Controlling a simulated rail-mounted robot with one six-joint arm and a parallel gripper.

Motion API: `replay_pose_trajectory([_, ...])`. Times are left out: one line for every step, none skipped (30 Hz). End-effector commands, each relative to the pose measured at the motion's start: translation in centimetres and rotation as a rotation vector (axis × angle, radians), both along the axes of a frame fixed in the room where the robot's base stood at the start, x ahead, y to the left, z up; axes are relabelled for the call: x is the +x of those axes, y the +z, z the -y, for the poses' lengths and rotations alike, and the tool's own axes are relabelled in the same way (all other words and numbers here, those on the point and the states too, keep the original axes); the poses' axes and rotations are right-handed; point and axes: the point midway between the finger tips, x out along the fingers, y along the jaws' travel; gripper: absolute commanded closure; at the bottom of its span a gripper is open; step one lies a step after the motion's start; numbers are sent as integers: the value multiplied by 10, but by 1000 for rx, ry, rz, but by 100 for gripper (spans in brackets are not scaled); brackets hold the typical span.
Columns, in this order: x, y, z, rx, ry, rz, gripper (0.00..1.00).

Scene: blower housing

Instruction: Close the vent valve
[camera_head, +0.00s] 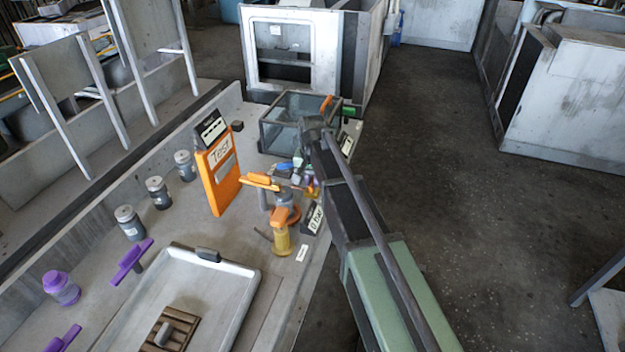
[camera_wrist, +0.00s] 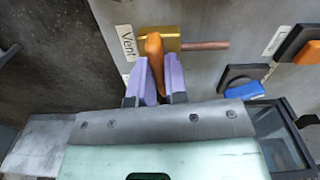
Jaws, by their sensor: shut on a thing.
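The vent valve shows in the wrist view as a brass body (camera_wrist: 181,37) with an orange handle (camera_wrist: 154,46), beside a label reading "Vent" (camera_wrist: 126,42). A copper-coloured pipe (camera_wrist: 205,45) runs right from the brass body. My gripper (camera_wrist: 155,75) has two purple fingers, one on each side of the orange handle, and is shut on it. In the head view my arm reaches over the bench's right edge, and the valve and my fingertips cannot be made out there.
In the wrist view, a black and orange part (camera_wrist: 299,44) and a blue part (camera_wrist: 244,91) sit to the right of the valve. In the head view, a glass-sided box (camera_head: 290,125) and an orange "Test" board (camera_head: 218,172) stand near my arm. Open floor (camera_head: 470,180) lies to the right.

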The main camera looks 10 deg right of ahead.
Motion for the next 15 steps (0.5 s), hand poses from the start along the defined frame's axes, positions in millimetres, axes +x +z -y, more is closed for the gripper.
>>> replay_pose_trajectory([0,0,0,0,-23,0,100])
replay_pose_trajectory([0,0,0,0,-38,0,100])
replay_pose_trajectory([0,0,0,0,-55,0,100])
replay_pose_trajectory([0,0,0,0,-67,0,100])
replay_pose_trajectory([0,0,0,0,-78,0,100])
replay_pose_trajectory([0,0,0,0,-90,0,100])
replay_pose_trajectory([0,0,0,0,-98,0,100])
replay_pose_trajectory([0,0,0,0,-105,0,100])
replay_pose_trajectory([0,0,0,-1,-112,0,100])
replay_pose_trajectory([0,0,0,-1,-117,0,100])
replay_pose_trajectory([0,0,0,-1,-120,0,100])
replay_pose_trajectory([0,0,0,-1,-125,0,100])
replay_pose_trajectory([0,0,0,-1,-127,0,100])
replay_pose_trajectory([0,0,0,-1,-129,0,100])
replay_pose_trajectory([0,0,0,-1,-130,0,100])
